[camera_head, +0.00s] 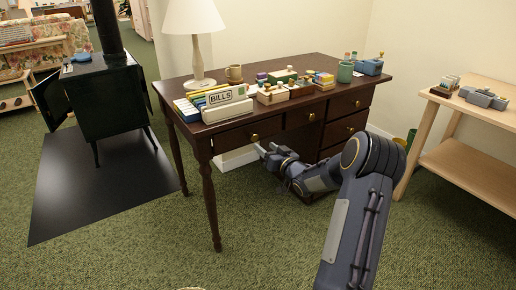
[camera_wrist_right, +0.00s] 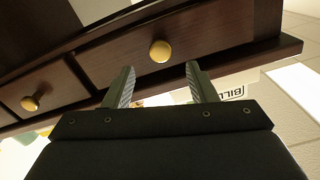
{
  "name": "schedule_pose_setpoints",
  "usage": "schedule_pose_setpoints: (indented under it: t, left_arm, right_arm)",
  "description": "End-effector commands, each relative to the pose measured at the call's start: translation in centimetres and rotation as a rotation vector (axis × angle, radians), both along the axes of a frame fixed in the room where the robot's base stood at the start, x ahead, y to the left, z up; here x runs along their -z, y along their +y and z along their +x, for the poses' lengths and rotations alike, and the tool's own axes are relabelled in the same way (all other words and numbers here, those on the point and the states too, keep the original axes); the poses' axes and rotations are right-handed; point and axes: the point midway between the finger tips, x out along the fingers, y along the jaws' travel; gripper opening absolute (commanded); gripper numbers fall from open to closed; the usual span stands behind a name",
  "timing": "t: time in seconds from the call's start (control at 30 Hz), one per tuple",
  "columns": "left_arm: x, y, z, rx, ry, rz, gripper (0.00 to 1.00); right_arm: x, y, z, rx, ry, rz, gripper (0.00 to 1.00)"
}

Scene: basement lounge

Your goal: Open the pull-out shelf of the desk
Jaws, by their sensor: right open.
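The dark brown wooden desk (camera_head: 262,88) stands against the wall, its top covered with small items. Its front has a left drawer (camera_head: 232,137) with a round brass knob (camera_head: 254,137), a middle drawer (camera_head: 303,116) and more drawers stacked on the right. All look shut. My right gripper (camera_head: 263,150) is just in front of and slightly below the left drawer's knob. In the right wrist view the gripper (camera_wrist_right: 157,68) is open and empty, with the knob (camera_wrist_right: 161,51) ahead between its fingertips, apparently apart from them. My left gripper is not in view.
A lamp (camera_head: 194,20), a BILLS box (camera_head: 217,103), a mug (camera_head: 234,73) and a green cup (camera_head: 345,71) stand on the desk. A black stove (camera_head: 97,97) is at left and a light wooden table (camera_head: 470,163) at right. The carpet before the desk is clear.

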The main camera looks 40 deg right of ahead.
Motion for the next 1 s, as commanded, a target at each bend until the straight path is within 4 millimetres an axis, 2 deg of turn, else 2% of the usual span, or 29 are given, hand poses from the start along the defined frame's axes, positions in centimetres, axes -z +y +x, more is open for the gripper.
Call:
schedule_pose_setpoints:
  t: [0.1, 0.3, 0.47, 0.7, 1.0]
  left_arm:
    - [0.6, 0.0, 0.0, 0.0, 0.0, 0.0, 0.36]
    - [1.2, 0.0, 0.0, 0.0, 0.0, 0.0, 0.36]
    - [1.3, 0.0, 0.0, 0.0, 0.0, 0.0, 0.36]
    - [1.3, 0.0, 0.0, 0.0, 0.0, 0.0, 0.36]
    - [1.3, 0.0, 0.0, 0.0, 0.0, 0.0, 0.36]
  right_arm:
    - [0.1, -0.1, 2.2, -0.001, -0.001, 0.001, 0.52]
    - [0.1, -0.4, 4.9, 0.0, 0.001, 0.001, 0.52]
    - [0.0, -0.6, 5.8, 0.0, 0.002, 0.001, 0.52]
    - [-0.1, -0.6, 5.9, 0.001, 0.002, 0.001, 0.52]
    - [0.0, -0.6, 5.8, 0.001, 0.003, 0.001, 0.14]
